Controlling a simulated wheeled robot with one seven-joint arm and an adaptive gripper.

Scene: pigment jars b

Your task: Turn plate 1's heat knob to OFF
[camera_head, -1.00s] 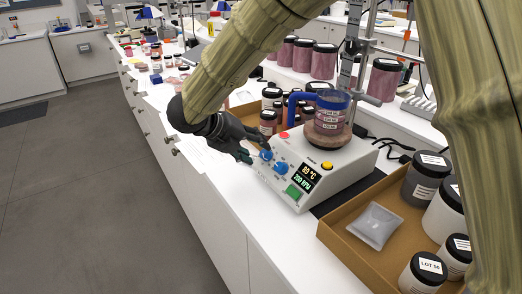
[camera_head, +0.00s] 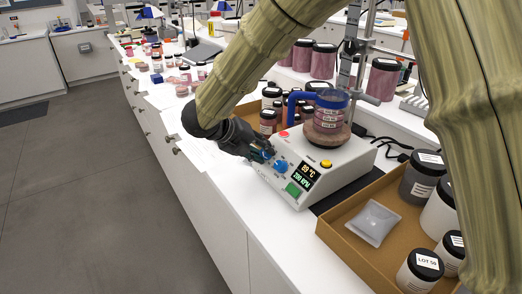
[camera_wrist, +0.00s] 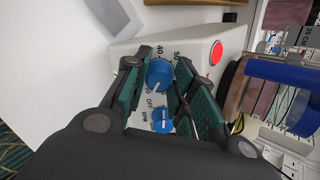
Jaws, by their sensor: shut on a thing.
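The white hot plate (camera_head: 333,165) stands on the bench with a lit display (camera_head: 307,176) that seems to read 89 °C and 200 RPM. My gripper (camera_head: 265,153) is at its front panel, shut on the upper blue knob (camera_wrist: 159,75). In the wrist view this knob sits between the two green-padded fingers, with numbers such as 40 and 50 around it and OFF below. Its white pointer line slants to the lower left. The other blue knob (camera_head: 281,166) carries an RPM label and also shows in the wrist view (camera_wrist: 161,120). In the head view my gripper mostly hides the upper knob.
A cardboard tray (camera_head: 345,241) with jars stands at right.

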